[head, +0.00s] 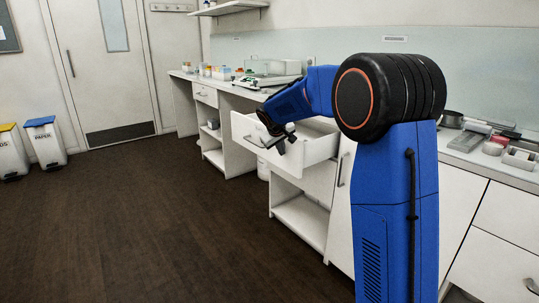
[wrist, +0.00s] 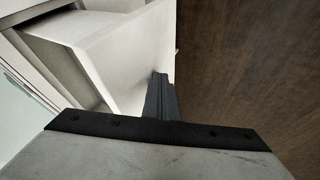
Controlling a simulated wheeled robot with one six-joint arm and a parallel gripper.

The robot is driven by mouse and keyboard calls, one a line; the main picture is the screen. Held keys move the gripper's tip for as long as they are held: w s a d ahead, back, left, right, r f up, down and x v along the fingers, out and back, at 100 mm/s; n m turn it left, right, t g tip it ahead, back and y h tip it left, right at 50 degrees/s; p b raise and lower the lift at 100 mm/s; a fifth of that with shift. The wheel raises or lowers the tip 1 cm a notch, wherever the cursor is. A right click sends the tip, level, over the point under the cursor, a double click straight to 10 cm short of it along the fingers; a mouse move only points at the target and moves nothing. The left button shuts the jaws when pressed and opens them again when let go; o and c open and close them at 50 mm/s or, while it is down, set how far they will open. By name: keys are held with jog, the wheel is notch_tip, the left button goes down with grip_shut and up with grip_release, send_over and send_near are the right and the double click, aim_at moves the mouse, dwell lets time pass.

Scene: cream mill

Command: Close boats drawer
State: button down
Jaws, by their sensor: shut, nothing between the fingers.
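A white drawer (head: 319,150) is pulled well out of the counter in the head view, above an open shelf. I see no label that names it as the boats drawer. Its front, with a dark handle (head: 254,142), faces the aisle to the left. My gripper (head: 281,143) is at the drawer's front, partly covering it. In the wrist view, the shut fingers (wrist: 160,92) lie against or just over the drawer's pale panel (wrist: 125,55); I cannot tell whether they touch. The drawer's far inside corner is hidden behind my blue arm.
A closed upper drawer (head: 205,95) sits farther along the counter. A scale (head: 266,81) and small containers stand on the worktop. Two bins (head: 45,140) stand at the far left. The dark floor (head: 150,220) left of the drawer is clear.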

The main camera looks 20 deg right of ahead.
jog(key=w+d, duration=0.3)
jog(key=d, duration=0.4)
jog(key=w+d, duration=0.2)
jog(key=d, duration=0.6)
jog(key=w+d, duration=0.3)
jog(key=d, duration=0.5)
jog(key=shift+w+d, duration=0.1)
jog(key=shift+w, duration=0.2)
jog(key=shift+w+d+r, duration=0.1)
jog(key=shift+d, duration=0.2)
jog(key=shift+d, duration=0.1)
